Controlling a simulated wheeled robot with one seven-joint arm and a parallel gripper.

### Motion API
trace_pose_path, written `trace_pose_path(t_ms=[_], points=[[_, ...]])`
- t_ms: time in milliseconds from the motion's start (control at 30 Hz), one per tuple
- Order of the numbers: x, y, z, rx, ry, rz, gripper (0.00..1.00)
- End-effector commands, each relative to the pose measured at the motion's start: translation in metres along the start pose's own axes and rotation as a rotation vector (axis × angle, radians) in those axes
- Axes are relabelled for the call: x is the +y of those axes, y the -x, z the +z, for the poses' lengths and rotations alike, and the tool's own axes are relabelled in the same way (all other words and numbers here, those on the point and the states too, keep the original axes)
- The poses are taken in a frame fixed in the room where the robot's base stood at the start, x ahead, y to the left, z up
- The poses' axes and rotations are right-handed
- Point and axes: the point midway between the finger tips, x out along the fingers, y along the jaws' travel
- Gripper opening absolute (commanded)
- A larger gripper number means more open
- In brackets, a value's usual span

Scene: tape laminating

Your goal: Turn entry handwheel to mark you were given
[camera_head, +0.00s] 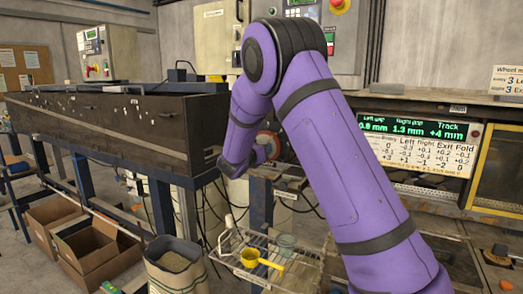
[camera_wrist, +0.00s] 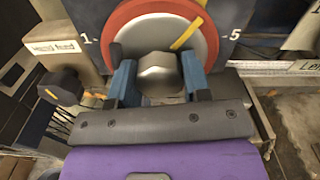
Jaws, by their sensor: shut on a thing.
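The handwheel (camera_wrist: 130,38) fills the top of the wrist view, with a red rim, a grey face and a grey hexagonal hub (camera_wrist: 159,74). A yellow stripe (camera_wrist: 187,33) on its face slants to the upper right. The plate behind it (camera_wrist: 242,14) carries a "1" at left and a "5" at right; any other numbers are out of view. My gripper (camera_wrist: 158,82) has its blue fingers on both sides of the hub and is shut on it. In the head view, the reddish wheel (camera_head: 269,143) is partly hidden by my purple arm.
A black knob (camera_wrist: 60,86) with a yellow mark stands left of my gripper. A lit display (camera_head: 417,128) reads left gap 0.8 mm, right gap 1.3 mm, track +4 mm, above a white table of numbers (camera_head: 410,155). A sign (camera_head: 507,80) at right is cut off. A wire rack (camera_head: 265,262) stands below.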

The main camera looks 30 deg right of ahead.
Motion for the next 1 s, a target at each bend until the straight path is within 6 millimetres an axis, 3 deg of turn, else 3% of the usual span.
trace_pose_path(t_ms=[500, 1000], points=[[0.0007, 0.0009, -0.0008, 0.000, 0.443, 0.002, 0.20], [0.0007, 0.0008, -0.0012, 0.001, 0.622, 0.003, 0.20]])
